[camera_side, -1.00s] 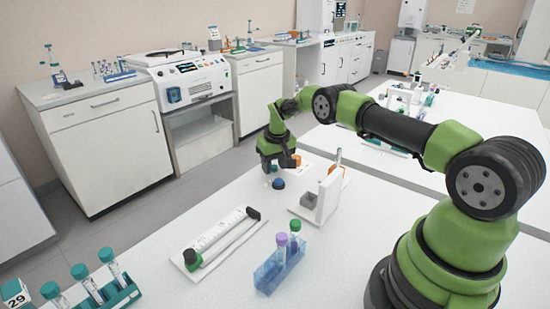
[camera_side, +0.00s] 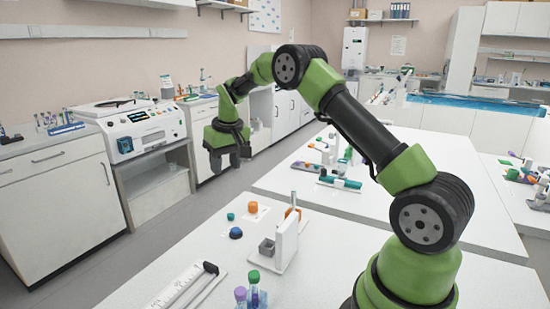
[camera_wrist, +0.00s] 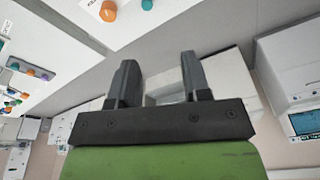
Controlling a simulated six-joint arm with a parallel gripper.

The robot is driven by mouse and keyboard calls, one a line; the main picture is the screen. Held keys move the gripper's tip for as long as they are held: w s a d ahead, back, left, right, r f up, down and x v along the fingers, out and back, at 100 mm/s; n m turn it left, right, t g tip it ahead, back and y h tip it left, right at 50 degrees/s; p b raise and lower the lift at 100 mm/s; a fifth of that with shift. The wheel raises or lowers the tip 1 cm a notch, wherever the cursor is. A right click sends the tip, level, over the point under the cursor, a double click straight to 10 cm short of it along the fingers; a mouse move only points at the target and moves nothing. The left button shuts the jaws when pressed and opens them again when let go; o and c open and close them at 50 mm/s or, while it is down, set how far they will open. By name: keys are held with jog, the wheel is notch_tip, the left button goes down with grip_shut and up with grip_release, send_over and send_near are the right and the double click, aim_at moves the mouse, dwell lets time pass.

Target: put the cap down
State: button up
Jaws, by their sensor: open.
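A small teal cap (camera_side: 230,216) sits on the white table near its far left edge. It also shows at the top of the wrist view (camera_wrist: 147,4). An orange cap (camera_side: 252,207) lies just right of it on a white patch, also seen in the wrist view (camera_wrist: 108,11). My gripper (camera_side: 228,165) is raised well above the table, near its far edge. In the wrist view its two fingers (camera_wrist: 160,60) are spread with nothing between them.
A blue dome (camera_side: 236,232) stands in front of the teal cap. A white upright stand with a grey block (camera_side: 267,248) is to the right. A slide track (camera_side: 186,288) and a tube rack (camera_side: 250,299) are nearer. The far table edge and floor lie beyond the caps.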

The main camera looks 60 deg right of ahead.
jog(key=s+a+r+t+y, duration=0.1)
jog(key=s+a+r, duration=0.5)
jog(key=r, duration=0.2)
jog(key=s+a+r+t, duration=0.2)
jog(key=s+a+r, duration=0.3)
jog(key=s+r, duration=0.15)
jog(key=s+a+t, duration=0.1)
jog(key=s+a, duration=0.2)
jog(key=s, duration=0.4)
jog(key=s+a+t+y, duration=0.1)
jog(key=s+a, duration=0.2)
jog(key=s, duration=0.5)
jog(key=shift+f+y, duration=0.15)
jog(key=shift+y, duration=0.15)
jog(key=shift+a, duration=0.1)
